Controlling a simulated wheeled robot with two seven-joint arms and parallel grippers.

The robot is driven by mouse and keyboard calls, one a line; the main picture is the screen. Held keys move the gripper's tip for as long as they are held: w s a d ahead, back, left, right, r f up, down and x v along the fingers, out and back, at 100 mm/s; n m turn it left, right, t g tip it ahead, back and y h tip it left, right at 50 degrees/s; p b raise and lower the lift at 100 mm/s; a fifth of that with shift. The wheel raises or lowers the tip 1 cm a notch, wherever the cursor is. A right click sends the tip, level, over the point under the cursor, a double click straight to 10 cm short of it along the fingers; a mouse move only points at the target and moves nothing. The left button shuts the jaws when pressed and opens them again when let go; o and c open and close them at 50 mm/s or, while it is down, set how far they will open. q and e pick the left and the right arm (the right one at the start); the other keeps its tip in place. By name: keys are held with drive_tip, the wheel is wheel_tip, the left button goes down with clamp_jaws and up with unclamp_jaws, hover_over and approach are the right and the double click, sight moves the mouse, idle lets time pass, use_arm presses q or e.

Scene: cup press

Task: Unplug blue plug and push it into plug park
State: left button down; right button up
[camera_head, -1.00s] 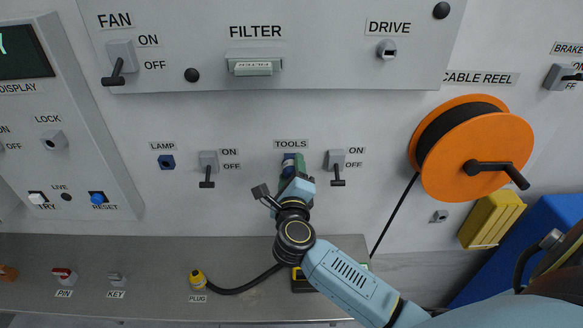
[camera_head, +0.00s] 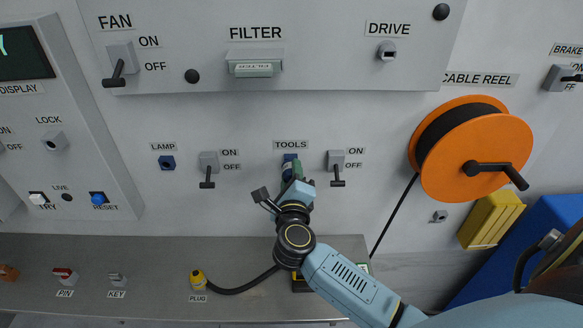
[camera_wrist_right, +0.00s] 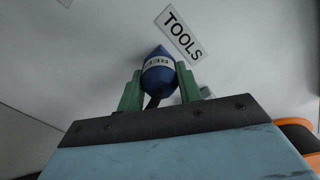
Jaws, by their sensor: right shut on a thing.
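The blue plug (camera_head: 287,171) is at the wall under the TOOLS label, just below a dark blue socket face (camera_head: 290,157). In the right wrist view, the blue plug (camera_wrist_right: 158,77) with a white lettered band sits between my green fingers, and a dark cable leaves its lower end. My right gripper (camera_head: 293,171) is shut on it; the head view partly hides the grip. I cannot tell whether the plug's tip is still inside the socket. No label reading plug park shows. My left gripper is not in view.
Switches with black levers (camera_head: 208,170) (camera_head: 337,168) flank the socket. A yellow plug (camera_head: 198,281) with a black cable is on the shelf (camera_head: 150,258). The orange cable reel (camera_head: 478,150) is on the right.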

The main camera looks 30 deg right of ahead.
drive_tip(key=shift+s+a, duration=0.25)
drive_tip(key=shift+s, duration=0.1)
drive_tip(key=shift+p+v, duration=0.5)
drive_tip(key=shift+v, duration=0.6)
